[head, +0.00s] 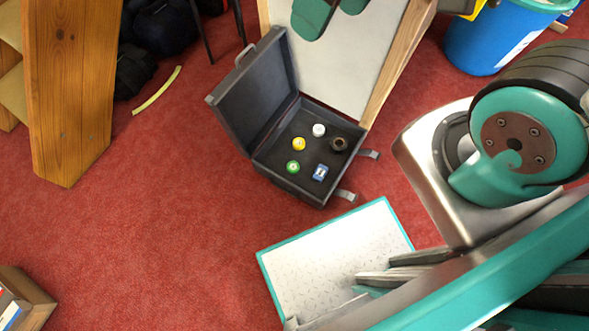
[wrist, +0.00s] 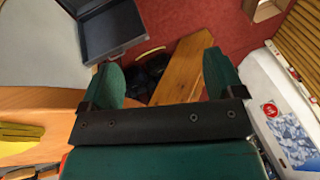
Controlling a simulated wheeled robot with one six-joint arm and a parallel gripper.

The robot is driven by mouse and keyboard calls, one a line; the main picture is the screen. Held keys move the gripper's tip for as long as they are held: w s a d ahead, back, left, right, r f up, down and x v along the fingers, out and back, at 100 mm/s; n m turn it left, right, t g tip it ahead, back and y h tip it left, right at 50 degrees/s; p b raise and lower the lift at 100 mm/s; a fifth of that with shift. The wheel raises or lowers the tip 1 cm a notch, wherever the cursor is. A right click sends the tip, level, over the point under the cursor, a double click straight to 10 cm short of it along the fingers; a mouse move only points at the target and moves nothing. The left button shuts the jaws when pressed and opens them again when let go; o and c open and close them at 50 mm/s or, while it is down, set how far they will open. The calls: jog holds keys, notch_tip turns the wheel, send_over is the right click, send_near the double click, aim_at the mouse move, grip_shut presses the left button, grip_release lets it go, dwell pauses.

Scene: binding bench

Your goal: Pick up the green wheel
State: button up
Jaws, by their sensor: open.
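The green wheel (head: 292,167) lies near the front left of the open dark case (head: 257,163), which sits on the red carpet in the head view. Around it in the case are a yellow wheel (head: 298,144), a white one (head: 319,130), a black one (head: 338,144) and a small blue item (head: 320,172). My gripper (wrist: 160,63) is open in the wrist view, with nothing between its green fingers. The fingers also show at the top edge of the head view (head: 332,10), apart from the case and beyond it. The wrist view shows part of the case (wrist: 110,33), but no green wheel.
The raised lid (head: 245,92) stands at the case's left. A white panel with wooden edges (head: 335,65) is behind it. A wooden post (head: 72,90) stands at left, a blue bucket (head: 490,38) at top right.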

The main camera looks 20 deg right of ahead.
jog(key=w+d+f+m+t+h+b, duration=0.1)
jog(key=w+d+f+m+b, duration=0.15)
jog(key=f+b, duration=0.9)
jog(key=w+d+f+m+h+b, duration=0.1)
jog(key=w+d+f+b, duration=0.25)
jog(key=f+b, duration=0.75)
jog(key=w+d+f+m+t+h+b, duration=0.15)
jog(key=d+f+b, duration=0.4)
jog(key=f, duration=1.05)
jog(key=m+g+b, duration=0.3)
jog(key=m+b, duration=0.2)
jog(key=m, duration=0.8)
send_over(293, 167)
notch_tip(293, 167, down, 34)
jog(key=f+b, duration=0.2)
jog(key=f, duration=0.2)
jog(key=f+b, duration=0.5)
jog(key=f, duration=0.2)
jog(key=shift+s+a+f, duration=0.1)
jog(key=shift+s+f, duration=0.25)
jog(key=f+b, duration=0.4)
jog(key=w+f+b, duration=0.1)
jog(key=f+b, duration=0.1)
jog(key=shift+r, duration=0.1)
jog(key=c, duration=1)
